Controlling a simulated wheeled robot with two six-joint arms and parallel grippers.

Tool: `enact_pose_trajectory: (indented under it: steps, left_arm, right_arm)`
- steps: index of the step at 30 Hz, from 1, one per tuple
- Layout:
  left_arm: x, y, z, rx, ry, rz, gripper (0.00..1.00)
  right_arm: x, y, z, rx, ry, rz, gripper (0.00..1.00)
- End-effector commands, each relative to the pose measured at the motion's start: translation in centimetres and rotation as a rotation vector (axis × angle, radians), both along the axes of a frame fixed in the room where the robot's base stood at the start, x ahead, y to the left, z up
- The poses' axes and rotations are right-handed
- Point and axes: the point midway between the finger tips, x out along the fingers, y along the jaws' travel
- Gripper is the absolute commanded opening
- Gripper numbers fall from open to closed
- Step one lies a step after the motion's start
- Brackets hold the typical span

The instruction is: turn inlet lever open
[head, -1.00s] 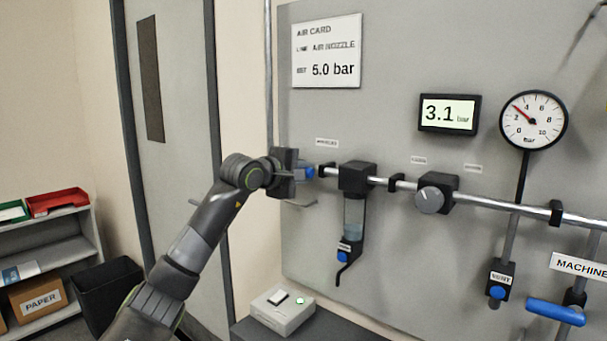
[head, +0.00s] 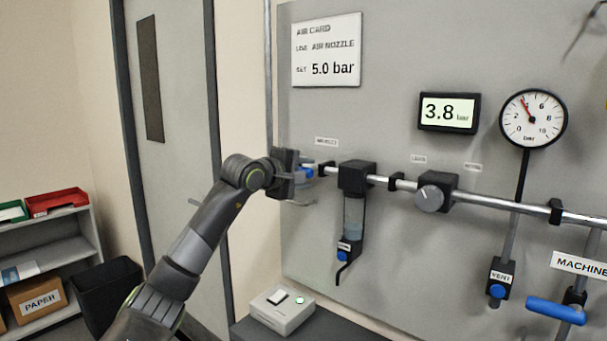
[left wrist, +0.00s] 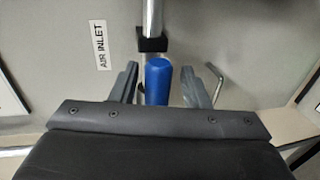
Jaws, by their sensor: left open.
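The blue inlet lever (head: 308,172) is at the left end of the pipe on the grey panel, partly hidden by my left gripper (head: 304,186). In the left wrist view the lever (left wrist: 158,80) points along the pipe, beside the AIR INLET label (left wrist: 100,47). My left gripper (left wrist: 159,86) is open, with one finger on each side of the lever. Gaps show between the lever and both fingers. The lever's pivot is hidden. My right gripper is not in view.
Right along the pipe are a filter bowl (head: 354,215), a grey knob (head: 429,199), a round gauge (head: 533,119), a vent valve (head: 500,280) and a blue machine lever (head: 556,311). The display (head: 448,113) reads 3.8 bar. The card (head: 327,50) says 5.0 bar.

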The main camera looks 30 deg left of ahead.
Motion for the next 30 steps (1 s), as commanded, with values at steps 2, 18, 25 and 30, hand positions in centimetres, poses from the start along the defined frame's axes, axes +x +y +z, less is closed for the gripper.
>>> enact_pose_trajectory:
  steps: [2, 18, 25, 30]
  left_arm:
    - [-0.1, 0.0, 0.0, 0.000, -0.001, 0.000, 0.42]
    - [-7.1, 0.7, 1.2, 0.007, -0.002, 0.003, 0.42]
    - [-10.2, 0.9, 1.8, 0.006, -0.003, 0.004, 0.42]
    - [-12.2, 1.1, 2.2, 0.006, -0.002, 0.004, 0.42]
  right_arm:
    - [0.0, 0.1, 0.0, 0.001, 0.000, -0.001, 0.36]
    - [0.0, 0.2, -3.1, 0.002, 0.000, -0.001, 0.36]
    - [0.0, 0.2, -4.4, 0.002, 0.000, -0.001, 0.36]
    - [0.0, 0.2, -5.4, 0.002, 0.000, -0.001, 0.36]
